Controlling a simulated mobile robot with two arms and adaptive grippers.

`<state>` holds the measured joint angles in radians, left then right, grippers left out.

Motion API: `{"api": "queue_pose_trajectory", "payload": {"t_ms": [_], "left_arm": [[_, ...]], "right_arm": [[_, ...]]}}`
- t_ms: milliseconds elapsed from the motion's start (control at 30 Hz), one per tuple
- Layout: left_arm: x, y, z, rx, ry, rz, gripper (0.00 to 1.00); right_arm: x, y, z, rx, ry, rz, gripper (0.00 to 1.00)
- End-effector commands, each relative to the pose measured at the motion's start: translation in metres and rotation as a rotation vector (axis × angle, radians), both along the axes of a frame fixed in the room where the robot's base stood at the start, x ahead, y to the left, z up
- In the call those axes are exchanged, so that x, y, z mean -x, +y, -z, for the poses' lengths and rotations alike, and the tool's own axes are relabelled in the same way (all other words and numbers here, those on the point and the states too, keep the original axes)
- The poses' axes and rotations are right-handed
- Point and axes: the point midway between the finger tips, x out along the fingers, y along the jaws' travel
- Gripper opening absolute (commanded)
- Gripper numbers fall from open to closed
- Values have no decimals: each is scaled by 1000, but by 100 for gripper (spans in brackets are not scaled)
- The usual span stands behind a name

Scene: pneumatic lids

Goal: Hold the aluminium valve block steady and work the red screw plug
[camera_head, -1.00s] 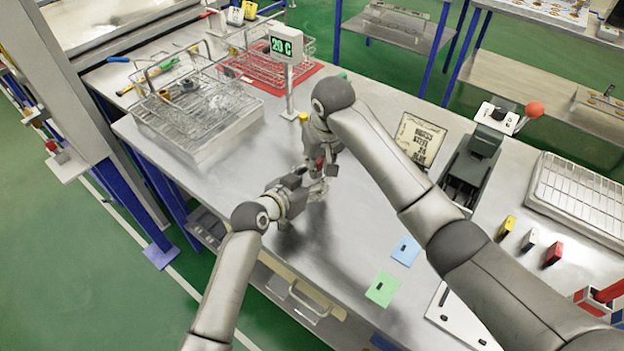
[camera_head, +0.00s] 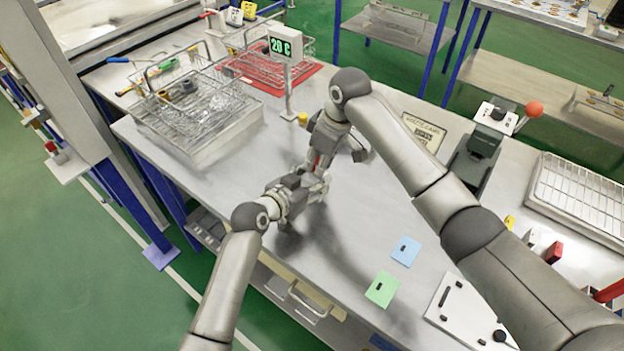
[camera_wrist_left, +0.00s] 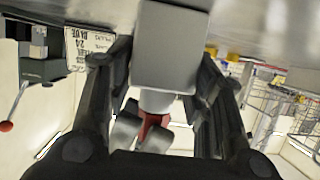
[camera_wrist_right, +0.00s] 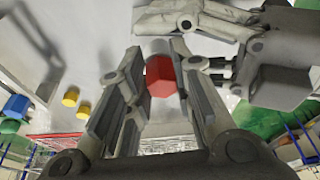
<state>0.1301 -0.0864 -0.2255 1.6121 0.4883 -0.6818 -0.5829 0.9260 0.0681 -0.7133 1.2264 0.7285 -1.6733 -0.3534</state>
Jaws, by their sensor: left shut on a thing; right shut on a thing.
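The aluminium valve block (camera_wrist_left: 172,45) is a plain grey box between the fingers of my left gripper (camera_wrist_left: 165,85), which is shut on it above the table. In the head view my left gripper (camera_head: 314,186) is near the table's middle, largely covering the block. The red screw plug (camera_wrist_right: 160,76) is between the fingers of my right gripper (camera_wrist_right: 158,90), which is shut on it. The plug also shows beside the block in the left wrist view (camera_wrist_left: 152,123). I cannot tell how deep the plug sits in the block.
A wire basket (camera_head: 190,130) stands at the left and a display post (camera_head: 288,75) behind my grippers. A label card (camera_head: 424,132) and a dark press with a red knob (camera_head: 535,109) are at the right. Blue (camera_head: 406,250) and green (camera_head: 381,290) cards lie in front.

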Motion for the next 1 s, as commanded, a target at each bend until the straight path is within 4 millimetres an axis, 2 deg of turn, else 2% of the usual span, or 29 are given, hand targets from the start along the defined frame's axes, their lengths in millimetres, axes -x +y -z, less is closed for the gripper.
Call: {"api": "queue_pose_trajectory", "payload": {"t_ms": [33, 333, 667, 700, 867, 1000], "left_arm": [[-5, 6, -6, 6, -15, -15, 10], [-5, 7, -6, 2, -17, -15, 7], [-5, 7, -6, -1, -18, -15, 7], [-5, 7, -6, -1, -18, -15, 7], [-4, 5, -6, 2, -15, -11, 7], [-3, 3, -6, 5, -14, -8, 7]], "right_arm": [[1, -12, 10, 29, 19, -43, 0], [-3, -14, 9, 30, 16, -352, 0], [-3, -14, 10, 29, 17, -405, 0], [-3, -14, 10, 29, 16, -404, 25], [-3, -12, 8, 23, 12, -406, 46], [-3, -9, 6, 19, 9, -408, 47]]}}
